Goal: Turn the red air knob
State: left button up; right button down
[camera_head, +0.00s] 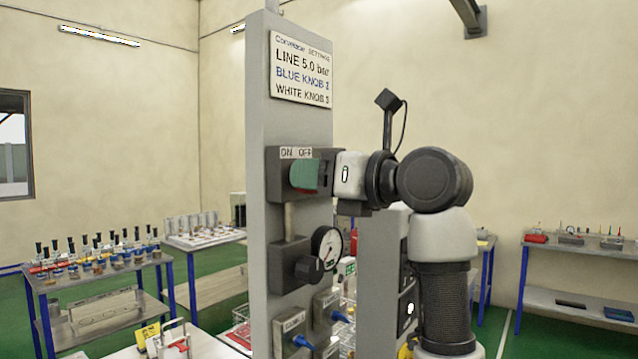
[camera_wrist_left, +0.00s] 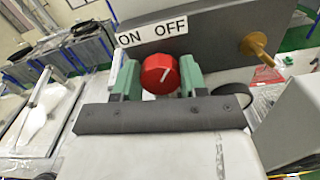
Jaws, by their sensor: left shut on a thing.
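My right gripper does not show in either view.
Below the switch box are a round gauge (camera_head: 327,247) with a black knob (camera_head: 309,269) and blue-tipped fittings (camera_head: 301,342). A sign (camera_head: 301,68) is above. Benches with racks (camera_head: 95,265) stand at the left, and another bench (camera_head: 575,245) at the right.

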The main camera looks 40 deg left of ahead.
pick_arm(q)
jog(key=shift+s+f+n+b, duration=0.15)
jog(key=shift+n+b, duration=1.35)
jog(key=shift+n, duration=2.5)
jog(key=shift+s+r+n+b, duration=0.1)
jog(key=shift+n+b, duration=1.4)
jog(key=shift+n, duration=2.8)
jog(key=o, duration=0.9)
jog(key=shift+a+f, duration=0.15)
jog(key=shift+a, duration=0.15)
jog(key=shift+w+d+b, duration=0.2)
jog(key=shift+d+b, duration=0.25)
jog(key=shift+d, duration=1.35)
jog(key=shift+w+d+b, duration=0.25)
jog(key=shift+d+b, duration=0.2)
jog(key=shift+d, duration=1.35)
jog(key=shift+w+d+b, duration=0.2)
jog(key=shift+d+b, duration=0.25)
jog(key=shift+d, duration=1.35)
